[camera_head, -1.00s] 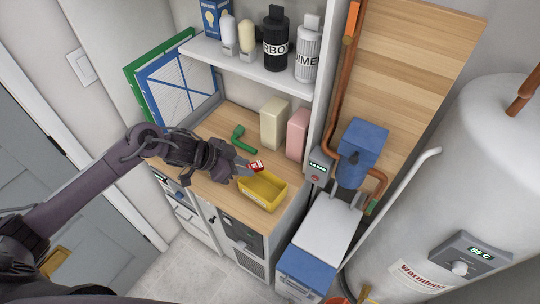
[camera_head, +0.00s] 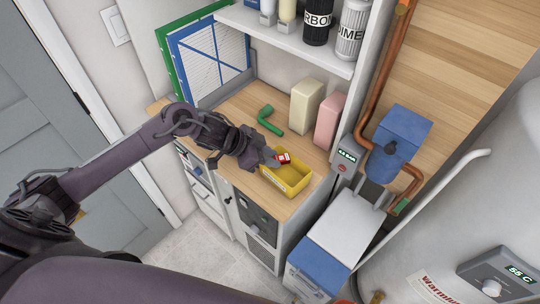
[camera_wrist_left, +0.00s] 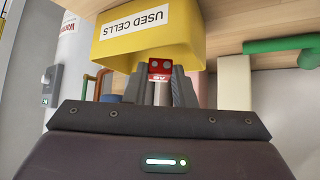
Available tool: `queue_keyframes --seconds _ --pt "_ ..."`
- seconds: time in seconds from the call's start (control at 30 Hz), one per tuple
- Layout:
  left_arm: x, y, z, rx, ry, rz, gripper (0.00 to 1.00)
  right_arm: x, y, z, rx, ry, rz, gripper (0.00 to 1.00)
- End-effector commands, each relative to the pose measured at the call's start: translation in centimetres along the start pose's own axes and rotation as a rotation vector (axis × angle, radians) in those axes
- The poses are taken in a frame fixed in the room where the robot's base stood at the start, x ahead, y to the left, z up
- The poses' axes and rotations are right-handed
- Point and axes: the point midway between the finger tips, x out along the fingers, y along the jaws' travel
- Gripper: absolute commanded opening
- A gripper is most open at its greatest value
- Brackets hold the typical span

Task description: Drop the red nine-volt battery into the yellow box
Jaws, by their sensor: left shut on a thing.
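The red nine-volt battery (camera_head: 283,158) is between the fingertips of my left gripper (camera_head: 272,158), which is shut on it. The yellow box (camera_head: 293,186) stands on the wooden counter and is open at the top. In the head view the battery appears over the box's back left rim. The left wrist view shows the battery (camera_wrist_left: 158,69) between the fingers of the left gripper (camera_wrist_left: 160,85), with the yellow box (camera_wrist_left: 180,40) beyond it, labelled "USED CELLS". My right gripper does not show.
A green pipe elbow (camera_head: 268,120) lies on the counter behind the box. A cream block (camera_head: 306,106) and a pink block (camera_head: 329,120) stand at the back right. A shelf (camera_head: 290,46) with bottles hangs above. Copper pipes (camera_head: 378,80) run on the right.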

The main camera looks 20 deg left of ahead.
Motion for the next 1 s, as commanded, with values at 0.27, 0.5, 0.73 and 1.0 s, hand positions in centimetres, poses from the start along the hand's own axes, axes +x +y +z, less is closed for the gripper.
queue_keyframes --seconds 0.27,0.5,0.73,1.0 --pt "-0.1 0.0 -0.1 0.000 0.000 0.000 0.45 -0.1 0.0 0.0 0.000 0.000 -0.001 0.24" --pt "-0.1 0.0 -0.1 0.000 0.000 0.000 0.49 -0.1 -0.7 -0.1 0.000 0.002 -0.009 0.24" --pt "-1.8 -0.1 0.1 0.003 -0.001 -0.003 0.49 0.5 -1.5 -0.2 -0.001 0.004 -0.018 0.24" --pt "-6.2 -0.1 0.2 0.002 -0.003 -0.003 0.49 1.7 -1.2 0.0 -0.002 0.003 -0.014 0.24"
